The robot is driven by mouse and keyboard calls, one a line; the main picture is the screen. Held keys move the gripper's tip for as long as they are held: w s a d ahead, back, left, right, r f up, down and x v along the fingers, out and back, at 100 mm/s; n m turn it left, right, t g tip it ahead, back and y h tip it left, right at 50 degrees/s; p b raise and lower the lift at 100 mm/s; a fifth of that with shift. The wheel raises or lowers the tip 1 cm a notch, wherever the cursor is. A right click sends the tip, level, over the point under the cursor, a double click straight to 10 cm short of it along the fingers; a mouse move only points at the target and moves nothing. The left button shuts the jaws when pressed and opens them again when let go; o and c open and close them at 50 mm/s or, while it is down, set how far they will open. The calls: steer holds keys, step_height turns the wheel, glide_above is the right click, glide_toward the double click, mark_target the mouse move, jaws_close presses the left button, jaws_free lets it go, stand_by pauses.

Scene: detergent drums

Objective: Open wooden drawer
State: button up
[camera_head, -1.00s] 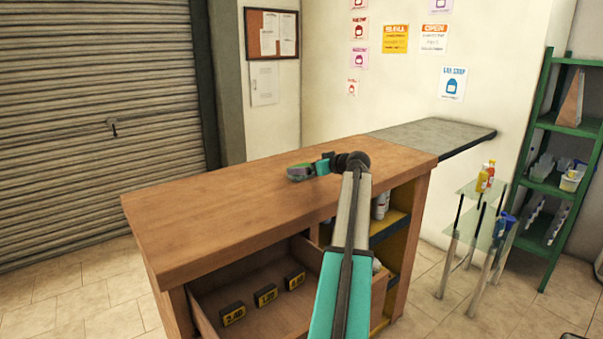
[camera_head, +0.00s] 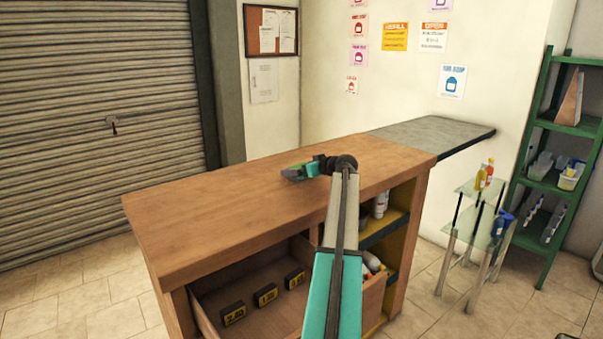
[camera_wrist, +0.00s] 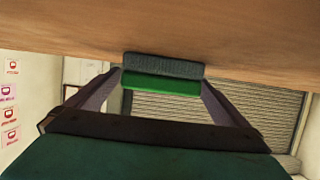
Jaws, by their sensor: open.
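The wooden drawer (camera_head: 374,300) stands pulled out below the counter in the head view. Several small black blocks with yellow price figures (camera_head: 266,296) lie inside it. My arm crosses in front and hides part of the drawer. My gripper (camera_head: 291,173) is open over the wooden countertop (camera_head: 215,205), well above and apart from the drawer.
Open shelves with bottles (camera_head: 380,204) are at the counter's right end. A glass side table (camera_head: 485,192) with bottles and a green rack (camera_head: 548,150) stand further right. A roller shutter (camera_head: 100,110) is at the left. Tiled floor is clear at the lower left and right.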

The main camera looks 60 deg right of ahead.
steer(key=c, duration=1.2)
steer(key=shift+r, duration=0.15)
steer(key=shift+r+b, duration=0.75)
steer(key=shift+r, duration=0.9)
steer(key=s+a+b, duration=0.1)
steer(key=s, duration=0.3)
steer(key=s+a+r+b, duration=0.1)
steer(key=s+a, duration=0.1)
steer(key=s, duration=0.3)
steer(key=s+a+b, duration=0.1)
steer(key=s+a, duration=0.1)
steer(key=s, duration=0.3)
steer(key=shift+s+a+r, duration=0.1)
steer(key=shift+r, duration=0.05)
steer(key=shift+s+a+r+b, duration=0.1)
steer(key=shift+s+a+b, duration=0.05)
steer(key=shift+s+b, duration=0.2)
steer(key=shift+r, duration=0.1)
